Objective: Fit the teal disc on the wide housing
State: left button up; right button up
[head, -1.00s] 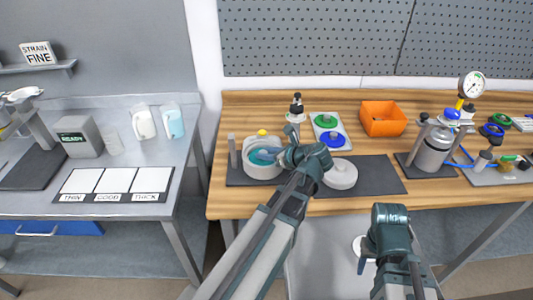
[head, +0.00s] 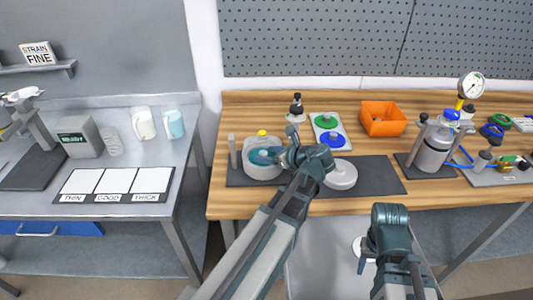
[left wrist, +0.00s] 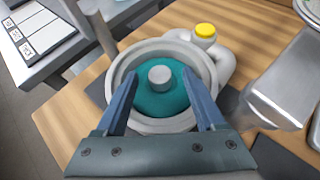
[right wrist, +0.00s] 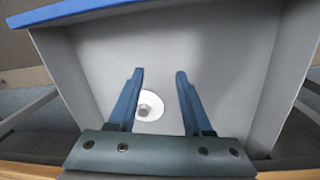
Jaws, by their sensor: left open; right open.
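The teal disc (left wrist: 160,100) lies inside the round rim of the wide grey housing (left wrist: 119,80), with its grey centre knob facing up. Whether it is fully seated I cannot tell. In the head view the housing (head: 262,170) stands at the left of the dark mat, and my arm partly hides the disc (head: 262,156). My left gripper (left wrist: 165,88) is open above the disc, its fingers on either side of the knob and apart from it. My right gripper (right wrist: 158,72) is open and empty, low in front of the bench.
A round grey lid-like part (head: 342,175) lies on the dark mat (head: 380,178) right of the housing. A white tray (head: 329,127) holds a green and a blue disc. An orange bin (head: 383,118) and a metal vessel (head: 433,152) stand further right.

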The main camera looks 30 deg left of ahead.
pick_arm(q)
jog(key=p+v, duration=0.5)
jog(key=v, duration=0.8)
jog(key=shift+p, duration=0.4)
jog(key=s+d+f+n+h, duration=0.2)
jog(key=f+n, duration=0.1)
jog(key=s+d+f+n+h, duration=0.1)
jog(key=shift+s+d+f+n+g, duration=0.1)
jog(key=shift+d+f+n+g, duration=0.2)
jog(key=shift+d+n+g, duration=0.1)
jog(key=s+d+f+n+g+h, duration=0.1)
jog(key=s+d+f+n+h, duration=0.2)
jog(key=d+n, duration=0.3)
jog(key=s+d+f+n+g+h, duration=0.1)
jog(key=s+d+f+n+h, duration=0.2)
jog(key=s+d+n, duration=0.3)
jog(key=shift+s+d+f+n+g+h, duration=0.3)
jog(key=shift+d+g+h, duration=0.1)
jog(key=shift+d+h, duration=0.45)
jog(key=shift+d, duration=0.1)
